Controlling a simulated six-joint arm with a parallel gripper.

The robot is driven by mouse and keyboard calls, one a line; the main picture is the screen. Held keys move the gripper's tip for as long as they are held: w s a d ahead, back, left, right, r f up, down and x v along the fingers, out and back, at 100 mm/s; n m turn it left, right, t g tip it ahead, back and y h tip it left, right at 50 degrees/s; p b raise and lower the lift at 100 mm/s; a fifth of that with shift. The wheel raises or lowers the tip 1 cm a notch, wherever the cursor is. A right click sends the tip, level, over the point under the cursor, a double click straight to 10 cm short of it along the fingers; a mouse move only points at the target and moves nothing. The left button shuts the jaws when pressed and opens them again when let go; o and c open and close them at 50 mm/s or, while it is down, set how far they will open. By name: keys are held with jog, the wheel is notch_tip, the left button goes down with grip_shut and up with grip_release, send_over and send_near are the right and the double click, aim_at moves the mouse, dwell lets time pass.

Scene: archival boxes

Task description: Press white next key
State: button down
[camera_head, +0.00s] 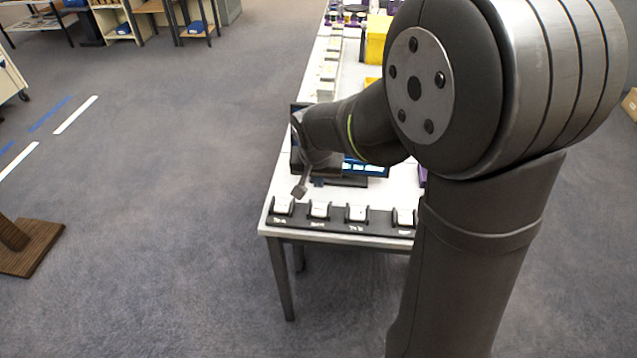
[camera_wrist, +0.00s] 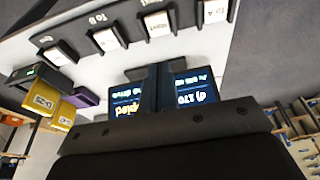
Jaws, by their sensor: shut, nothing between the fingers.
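A dark strip (camera_head: 338,222) along the table's front edge carries a row of white keys. The second key from the left (camera_head: 319,209) has a blurred label that looks like "Next"; it also shows in the wrist view (camera_wrist: 157,21). To its left is a key that looks labelled "To A" (camera_head: 283,205), and to its right one that looks like "To B" (camera_head: 357,213). My gripper (camera_head: 299,191) is shut and empty, pointing down behind the two left keys in the picture. Its closed fingers also show in the wrist view (camera_wrist: 152,80), apart from the keys.
A dark display with lit text (camera_wrist: 193,88) lies behind the fingers. A yellow bin (camera_head: 377,40) stands farther back on the white table (camera_head: 405,183). A row of pale items (camera_head: 328,70) runs along the table's left side. The floor to the left is mostly clear.

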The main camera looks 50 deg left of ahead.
send_near(320, 208)
jog(key=x, duration=0.5)
jog(key=shift+w+a, duration=0.1)
jog(key=shift+f, duration=0.7)
